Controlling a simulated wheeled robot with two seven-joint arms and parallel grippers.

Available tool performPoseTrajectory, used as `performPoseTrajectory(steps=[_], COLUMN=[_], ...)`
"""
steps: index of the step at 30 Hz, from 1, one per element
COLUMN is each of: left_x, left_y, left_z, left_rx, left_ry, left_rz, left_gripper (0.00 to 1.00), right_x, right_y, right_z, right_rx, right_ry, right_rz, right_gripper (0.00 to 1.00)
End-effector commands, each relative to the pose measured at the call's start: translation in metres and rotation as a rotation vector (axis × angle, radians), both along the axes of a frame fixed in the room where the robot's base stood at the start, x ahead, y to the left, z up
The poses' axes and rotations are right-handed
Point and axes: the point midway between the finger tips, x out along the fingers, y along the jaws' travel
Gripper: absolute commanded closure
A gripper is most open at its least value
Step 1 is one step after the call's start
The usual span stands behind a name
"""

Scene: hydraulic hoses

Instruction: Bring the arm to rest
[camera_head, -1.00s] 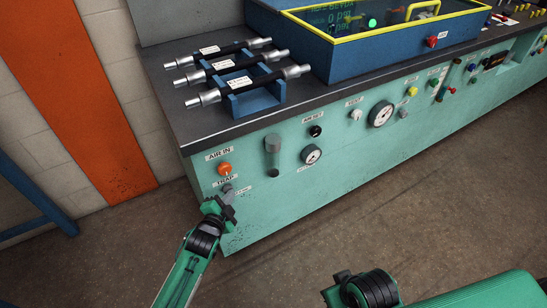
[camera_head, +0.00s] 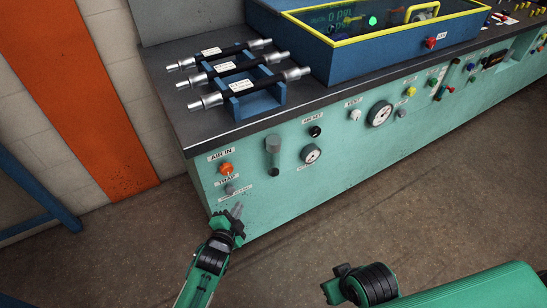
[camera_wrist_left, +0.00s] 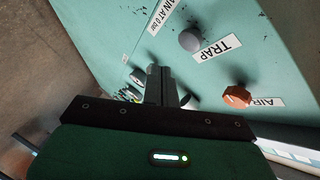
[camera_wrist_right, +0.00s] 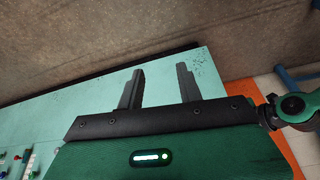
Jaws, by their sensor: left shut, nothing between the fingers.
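My left gripper (camera_head: 236,212) is low in front of the left end of the green bench's front panel, below the TRAP knob (camera_head: 229,189) and the orange AIR IN knob (camera_head: 226,168). Its fingers (camera_wrist_left: 160,86) are together and empty in the left wrist view, where the grey TRAP knob (camera_wrist_left: 190,40) shows beyond them. I cannot tell whether they touch the panel. My right gripper's fingers (camera_wrist_right: 160,85) stand apart with nothing between them in the right wrist view. Its fingers do not show in the head view, where a part of my right arm is at the bottom.
Several hoses lie on a blue rack (camera_head: 255,101) on the bench top (camera_head: 180,120). A blue tank with a yellow rim (camera_head: 340,42) stands to their right. Gauges and knobs line the front panel. A blue stand (camera_head: 62,212) is at the left. The floor (camera_head: 400,220) before the bench is clear.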

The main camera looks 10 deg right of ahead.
Motion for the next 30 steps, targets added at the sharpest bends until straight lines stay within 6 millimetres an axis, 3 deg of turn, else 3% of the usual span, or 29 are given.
performPoseTrajectory(steps=[14, 19, 23, 30], left_x=[0.0, -0.015, -0.051, -0.146], left_y=[0.0, 0.019, 0.057, 0.131], left_z=[0.0, -0.015, -0.042, -0.079], left_rx=[-0.001, -0.043, -0.131, -0.299], left_ry=[0.003, 0.117, 0.352, 0.802], left_rz=[0.0, 0.064, 0.205, 0.543], left_gripper=[1.0, 1.0, 1.0, 1.0], right_x=[0.0, 0.001, 0.004, 0.006], right_y=[0.0, 0.0, 0.001, 0.002], right_z=[0.0, -0.011, -0.031, -0.073], right_rx=[0.0, -0.002, -0.004, -0.008], right_ry=[0.0, 0.01, 0.027, 0.058], right_rz=[0.0, 0.0, 0.001, 0.001], right_gripper=[0.64, 0.64, 0.64, 0.64])
